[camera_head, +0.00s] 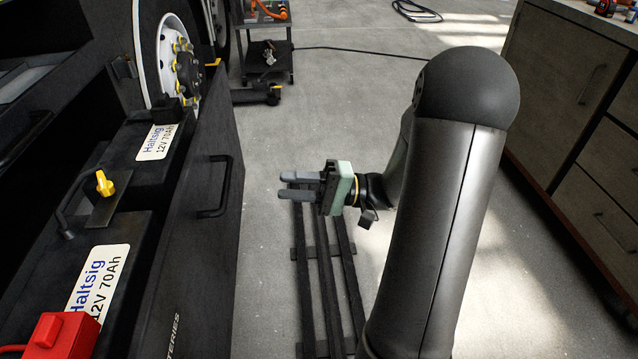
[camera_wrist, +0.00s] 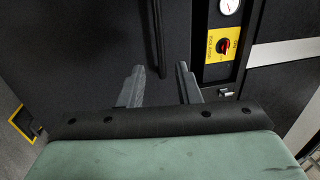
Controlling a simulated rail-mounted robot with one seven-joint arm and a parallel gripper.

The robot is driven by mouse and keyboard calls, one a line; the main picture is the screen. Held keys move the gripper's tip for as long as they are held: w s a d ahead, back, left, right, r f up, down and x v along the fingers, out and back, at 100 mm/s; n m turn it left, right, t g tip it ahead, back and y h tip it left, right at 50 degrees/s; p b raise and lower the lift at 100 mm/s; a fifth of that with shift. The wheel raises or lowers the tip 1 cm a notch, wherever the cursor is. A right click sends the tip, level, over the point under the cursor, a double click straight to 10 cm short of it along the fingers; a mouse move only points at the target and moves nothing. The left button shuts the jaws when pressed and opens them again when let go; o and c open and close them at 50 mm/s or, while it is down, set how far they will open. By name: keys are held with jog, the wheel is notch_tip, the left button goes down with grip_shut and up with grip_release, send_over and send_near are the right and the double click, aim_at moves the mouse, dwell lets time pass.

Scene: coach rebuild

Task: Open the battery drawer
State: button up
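The battery drawer (camera_head: 203,245) is on the left in the head view, its dark front facing right. Batteries (camera_head: 157,143) with white labels show from above behind that front, so the drawer appears pulled out. A black bar handle (camera_head: 216,188) is on the front; it also shows in the wrist view (camera_wrist: 157,40). My gripper (camera_head: 281,185) points left at the handle, with a clear gap to it. In the wrist view my gripper (camera_wrist: 159,80) has its two fingers apart, nothing between them, the handle beyond and in line with the gap.
A red cover (camera_head: 62,335) and a yellow knob (camera_head: 104,183) sit on the batteries. A yellow switch plate (camera_wrist: 221,45) is right of the handle. Floor rails (camera_head: 324,270) lie below my gripper. A cabinet (camera_head: 575,110) stands right, a cart (camera_head: 265,50) behind.

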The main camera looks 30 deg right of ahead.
jog(key=v, duration=0.5)
jog(key=shift+a+p, duration=0.1)
jog(key=shift+p, duration=0.2)
jog(key=s+a+r+n+g+h+p, duration=0.3)
jog(key=s+a+r+g+h+p, duration=0.4)
jog(key=s+a+r+g+p, duration=0.4)
notch_tip(320, 180, up, 11)
jog(key=s+n+t+h+p, duration=0.1)
jog(key=s+t+h+p, duration=0.2)
jog(key=h+p, duration=0.8)
jog(key=t+p, duration=0.1)
jog(key=p, duration=0.3)
jog(key=shift+d+n+h+p, duration=0.3)
jog(key=shift+d+p, duration=0.05)
jog(key=shift+d, duration=0.05)
